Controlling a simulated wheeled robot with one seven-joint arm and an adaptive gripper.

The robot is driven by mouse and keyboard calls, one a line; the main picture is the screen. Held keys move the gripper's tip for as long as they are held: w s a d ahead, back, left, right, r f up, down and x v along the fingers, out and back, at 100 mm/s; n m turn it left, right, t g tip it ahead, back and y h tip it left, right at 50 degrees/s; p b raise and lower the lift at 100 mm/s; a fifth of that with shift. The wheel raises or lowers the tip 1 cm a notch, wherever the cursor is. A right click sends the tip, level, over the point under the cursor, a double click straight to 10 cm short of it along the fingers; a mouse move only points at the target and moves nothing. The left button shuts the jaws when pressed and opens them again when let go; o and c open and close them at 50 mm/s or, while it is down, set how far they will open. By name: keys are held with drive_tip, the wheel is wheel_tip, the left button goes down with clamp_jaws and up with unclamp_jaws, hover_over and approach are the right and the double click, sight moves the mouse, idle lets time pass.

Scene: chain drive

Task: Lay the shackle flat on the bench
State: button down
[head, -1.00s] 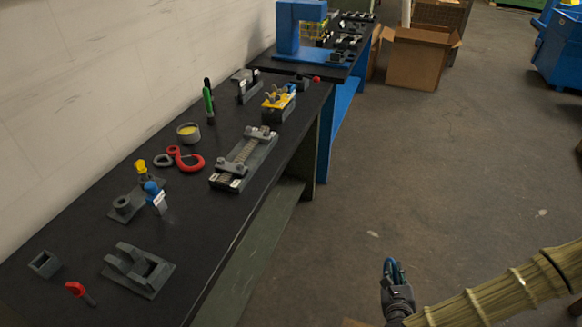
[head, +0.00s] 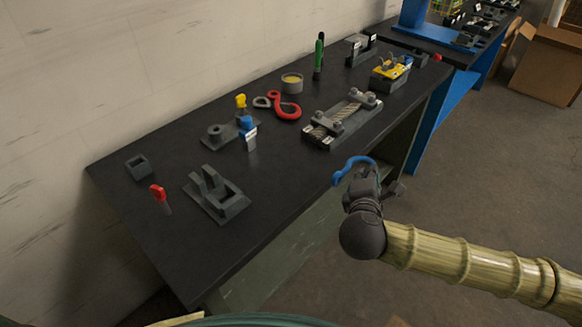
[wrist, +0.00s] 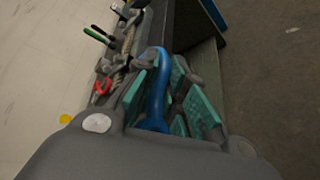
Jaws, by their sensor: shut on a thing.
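The shackle is a blue curved piece (head: 352,167) held in my gripper (head: 363,184) in the head view. My gripper is shut on it just off the front edge of the black bench (head: 262,203), to the right of its near part. In the wrist view the blue shackle (wrist: 156,88) stands up between the teal finger pads (wrist: 165,92), its bow pointing away from the palm. Its lower end is hidden by the fingers and the palm.
On the bench stand a grey bracket (head: 217,192), a red-handled tool (head: 160,196), a blue-topped piece (head: 248,132), a red hook (head: 286,106), a tin (head: 292,83) and a long clamp fixture (head: 342,119). Bare bench lies between the bracket and the fixture.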

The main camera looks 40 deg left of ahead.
drive_tip(key=shift+a+r, duration=0.7)
drive_tip(key=shift+r, duration=0.1)
drive_tip(key=p, duration=0.4)
hover_over(309, 170)
drive_tip(key=shift+d+f, duration=0.15)
drive_tip(key=shift+f, duration=0.5)
drive_tip(key=shift+a+f, duration=0.2)
drive_tip(key=shift+f+p, duration=1)
drive_tip(key=shift+f, duration=0.55)
drive_tip(key=shift+f+b, duration=0.4)
drive_tip(key=shift+f, duration=0.05)
drive_tip(key=shift+f+b, duration=0.3)
drive_tip(key=shift+b, duration=0.05)
drive_tip(key=c, duration=1.4)
unclamp_jaws()
drive_tip(key=shift+c, duration=0.2)
